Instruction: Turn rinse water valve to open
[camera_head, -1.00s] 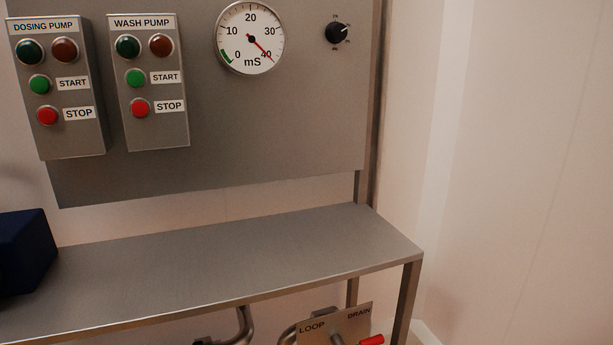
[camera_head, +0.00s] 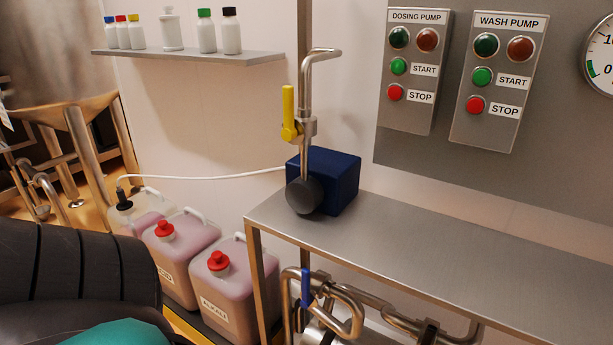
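No label reading rinse water shows in the camera_head view, so I cannot tell which valve is the rinse water valve. A valve with a yellow lever (camera_head: 289,113) sits on the upright steel pipe above the bench, its lever pointing up beside the pipe. A valve with a blue lever (camera_head: 306,287) sits on the pipework under the bench, its lever roughly upright. Neither of my grippers is in view.
A dark blue pump (camera_head: 335,176) stands on the steel bench (camera_head: 430,245). The DOSING PUMP box (camera_head: 412,115) and WASH PUMP box (camera_head: 492,128) hang at right. Pink-filled jugs (camera_head: 182,255) stand on the floor at left. A shelf (camera_head: 190,56) holds several bottles.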

